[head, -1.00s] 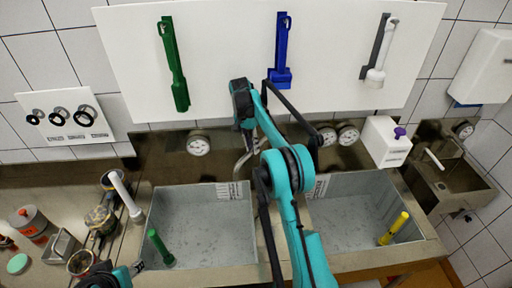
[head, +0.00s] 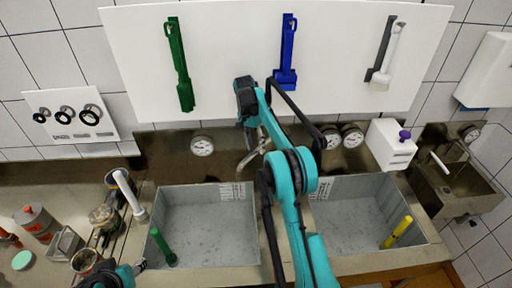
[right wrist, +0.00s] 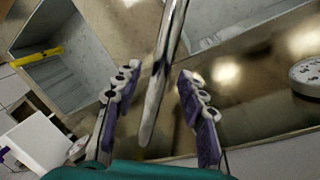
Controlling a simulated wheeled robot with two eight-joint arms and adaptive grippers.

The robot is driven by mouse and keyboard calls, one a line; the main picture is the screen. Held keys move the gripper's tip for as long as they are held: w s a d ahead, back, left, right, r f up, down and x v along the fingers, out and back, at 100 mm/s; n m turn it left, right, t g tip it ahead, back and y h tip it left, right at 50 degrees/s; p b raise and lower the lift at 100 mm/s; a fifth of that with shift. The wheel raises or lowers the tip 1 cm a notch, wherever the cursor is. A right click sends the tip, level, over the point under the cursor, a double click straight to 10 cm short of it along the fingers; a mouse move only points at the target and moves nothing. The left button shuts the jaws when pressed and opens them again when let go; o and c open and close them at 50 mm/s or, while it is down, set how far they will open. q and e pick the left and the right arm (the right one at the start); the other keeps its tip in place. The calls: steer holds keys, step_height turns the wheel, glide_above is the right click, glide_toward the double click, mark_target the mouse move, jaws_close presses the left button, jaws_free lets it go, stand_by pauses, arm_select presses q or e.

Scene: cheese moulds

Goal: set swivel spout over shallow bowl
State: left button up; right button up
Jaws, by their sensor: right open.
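The swivel spout (head: 254,158) is a bent metal tube by the back wall, between the two sink bowls. My right gripper (head: 248,140) is at the spout, partly hidden by its own arm. In the right wrist view the spout (right wrist: 167,62) runs between the open, purple-padded fingers (right wrist: 158,105), with a gap on each side. The left bowl (head: 205,222) and the right bowl (head: 350,220) are grey basins; I cannot tell which is shallower. My left gripper (head: 138,266) is at the bottom left, its jaws unclear.
A green-handled tool (head: 163,246) stands in the left bowl and a yellow one (head: 398,232) in the right. A white box (head: 390,146) with a purple knob stands behind the right bowl. Jars and a canister (head: 35,222) crowd the left counter. Gauges (head: 202,146) line the back wall.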

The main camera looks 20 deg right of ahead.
step_height(320, 180, up, 6)
steer(key=w, duration=0.1)
steer(key=shift+a+r, duration=0.25)
steer(key=shift+a, duration=0.1)
